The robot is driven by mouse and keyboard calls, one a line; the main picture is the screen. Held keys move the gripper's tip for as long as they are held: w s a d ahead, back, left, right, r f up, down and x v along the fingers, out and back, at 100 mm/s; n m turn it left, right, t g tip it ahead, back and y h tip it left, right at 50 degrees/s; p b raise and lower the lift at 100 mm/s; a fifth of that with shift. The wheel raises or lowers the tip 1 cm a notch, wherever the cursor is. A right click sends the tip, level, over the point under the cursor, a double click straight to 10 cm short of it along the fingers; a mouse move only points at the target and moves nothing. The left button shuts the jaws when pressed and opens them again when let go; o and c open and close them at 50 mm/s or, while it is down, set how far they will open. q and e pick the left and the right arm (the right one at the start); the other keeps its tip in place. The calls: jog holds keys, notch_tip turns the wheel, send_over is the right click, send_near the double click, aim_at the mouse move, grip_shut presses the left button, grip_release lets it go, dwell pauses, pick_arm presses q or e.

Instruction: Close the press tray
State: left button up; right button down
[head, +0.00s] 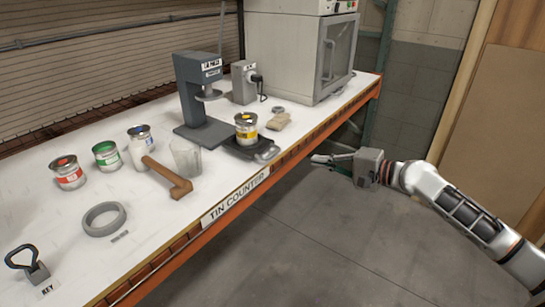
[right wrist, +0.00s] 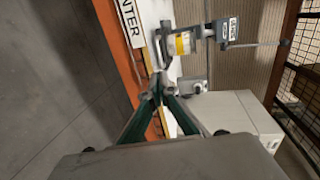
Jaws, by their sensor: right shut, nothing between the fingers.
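The grey press (head: 190,95) stands on the white counter, and it shows sideways in the right wrist view (right wrist: 226,30). Its dark tray (head: 236,150) sticks out toward the counter's front edge, with a handle (head: 269,154) at its outer end. A tin with a yellow label (head: 246,130) stands upright on the tray, in front of the press head; the tin also shows in the right wrist view (right wrist: 181,44). My right gripper (head: 316,159) is shut and empty, off the counter's front edge, to the right of the handle and apart from it. My left gripper is out of view.
Several tins, a grey ring (head: 104,218) and a key (head: 34,266) are further left. A cabinet (head: 300,55) stands at the back right. The floor before the counter is clear.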

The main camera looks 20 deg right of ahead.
aim_at(275, 153)
jog(key=x, duration=1.1)
jog(key=shift+w+a+f, duration=0.15)
jog(key=shift+w+a, duration=0.1)
jog(key=shift+a, duration=0.05)
jog(key=shift+w+a+f, duration=0.2)
jog(key=shift+w+a, duration=0.2)
jog(key=shift+w, duration=0.1)
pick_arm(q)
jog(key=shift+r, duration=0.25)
pick_arm(e)
jog(key=shift+w, duration=0.1)
